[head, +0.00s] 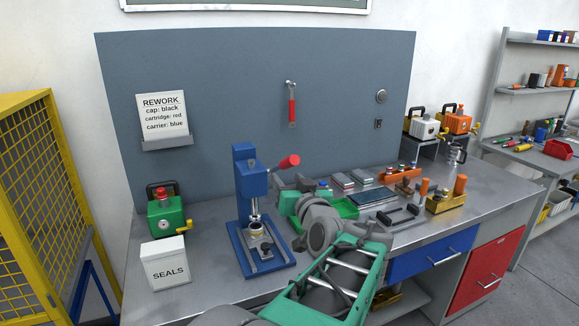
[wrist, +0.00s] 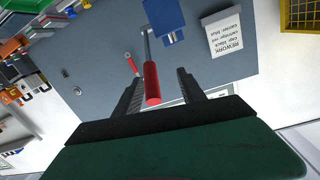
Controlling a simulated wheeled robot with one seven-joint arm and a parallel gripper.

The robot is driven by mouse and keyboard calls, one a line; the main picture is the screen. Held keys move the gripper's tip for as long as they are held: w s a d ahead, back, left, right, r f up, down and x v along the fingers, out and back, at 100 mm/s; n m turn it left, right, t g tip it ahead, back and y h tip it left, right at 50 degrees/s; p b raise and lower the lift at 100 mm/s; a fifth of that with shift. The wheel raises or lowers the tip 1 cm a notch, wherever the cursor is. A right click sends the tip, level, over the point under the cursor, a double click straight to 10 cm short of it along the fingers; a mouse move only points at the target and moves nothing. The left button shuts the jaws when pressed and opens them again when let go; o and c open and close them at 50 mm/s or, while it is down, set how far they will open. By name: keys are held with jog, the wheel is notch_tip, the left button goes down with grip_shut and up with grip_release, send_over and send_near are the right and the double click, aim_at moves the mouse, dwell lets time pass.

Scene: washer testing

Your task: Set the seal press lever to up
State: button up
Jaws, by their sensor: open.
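The seal press (head: 250,190) is blue and stands on the bench, left of centre in the head view. Its lever has a grey rod and a red handle (head: 288,161), which sticks out to the right of the press head and tilts slightly upward. In the wrist view the red handle (wrist: 152,85) lies between the two fingers of my gripper (wrist: 160,88), with a visible gap to the right finger. My gripper is open and holds nothing. In the head view my gripper (head: 284,182) is just below the handle, partly hidden by my arm.
A white SEALS box (head: 167,265) and a green pump unit (head: 166,215) stand left of the press. A green tray (head: 345,208), a black handle and orange-topped parts lie to the right.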

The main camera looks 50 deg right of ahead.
aim_at(290, 164)
jog(key=shift+h, duration=0.5)
jog(key=w+d, duration=0.1)
jog(key=w+d+r+p, duration=0.1)
jog(key=d, duration=0.1)
jog(key=w+d+p, duration=0.1)
jog(key=d, duration=0.1)
jog(key=shift+w+d+r, duration=0.2)
jog(key=shift+w+d, duration=0.05)
jog(key=shift+w, duration=0.05)
jog(key=shift+w+d+f, duration=0.1)
jog(key=shift+w+d, duration=0.25)
jog(key=shift+w, duration=0.1)
jog(key=shift+c, duration=0.5)
grip_shut()
